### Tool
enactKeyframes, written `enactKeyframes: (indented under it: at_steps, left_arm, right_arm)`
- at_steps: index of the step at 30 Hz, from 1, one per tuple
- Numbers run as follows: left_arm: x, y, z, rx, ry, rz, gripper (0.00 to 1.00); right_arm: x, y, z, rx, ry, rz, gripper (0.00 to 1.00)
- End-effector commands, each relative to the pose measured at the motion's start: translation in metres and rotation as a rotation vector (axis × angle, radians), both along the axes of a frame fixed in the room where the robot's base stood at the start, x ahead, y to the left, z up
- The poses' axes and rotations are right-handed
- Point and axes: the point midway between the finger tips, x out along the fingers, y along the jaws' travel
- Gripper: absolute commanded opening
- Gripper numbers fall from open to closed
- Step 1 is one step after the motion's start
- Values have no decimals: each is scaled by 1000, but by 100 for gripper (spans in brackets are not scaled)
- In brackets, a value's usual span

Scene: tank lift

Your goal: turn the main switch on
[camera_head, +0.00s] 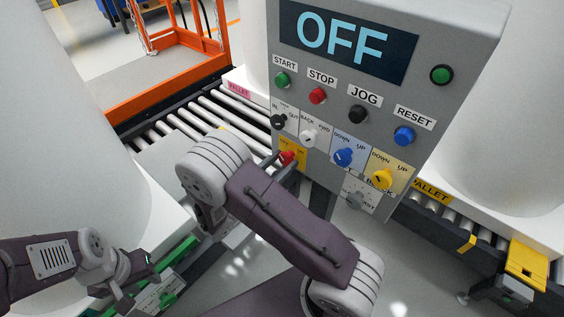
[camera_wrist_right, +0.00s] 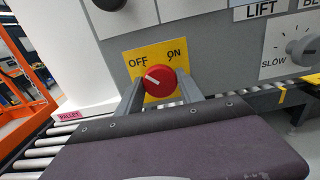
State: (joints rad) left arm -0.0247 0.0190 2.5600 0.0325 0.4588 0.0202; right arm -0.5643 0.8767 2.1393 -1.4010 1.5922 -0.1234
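The main switch is a red knob (camera_wrist_right: 160,80) on a yellow OFF/ON plate (camera_wrist_right: 138,58). Its white mark points up and left, toward OFF. The red knob (camera_head: 287,157) also shows at the panel's lower left in the head view. The panel's display (camera_head: 347,40) reads OFF. My right gripper (camera_wrist_right: 160,92) is open, with one finger on each side of the knob and a small gap beside each; contact cannot be told. My left gripper (camera_head: 150,265) is at the lower left, away from the panel; its fingers are too small to read.
The grey control panel (camera_head: 430,110) carries several other knobs and buttons close by, including a blue knob (camera_head: 343,157) and a yellow knob (camera_head: 382,180). A roller conveyor (camera_head: 225,115) runs behind. Large white tanks stand on both sides.

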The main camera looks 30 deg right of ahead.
Motion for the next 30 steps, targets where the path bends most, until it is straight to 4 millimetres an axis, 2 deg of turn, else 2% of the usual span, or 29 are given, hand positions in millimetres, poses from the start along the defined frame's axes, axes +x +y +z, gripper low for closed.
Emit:
enactKeyframes:
  at_steps: [11,30]
  left_arm:
    - [0,0,-2,0,0,0,36]
    - [0,0,-25,0,0,0,36]
  right_arm:
    - [0,0,-1,29,-68,-2,4]
    - [-1,0,-3,245,-589,-2,4]
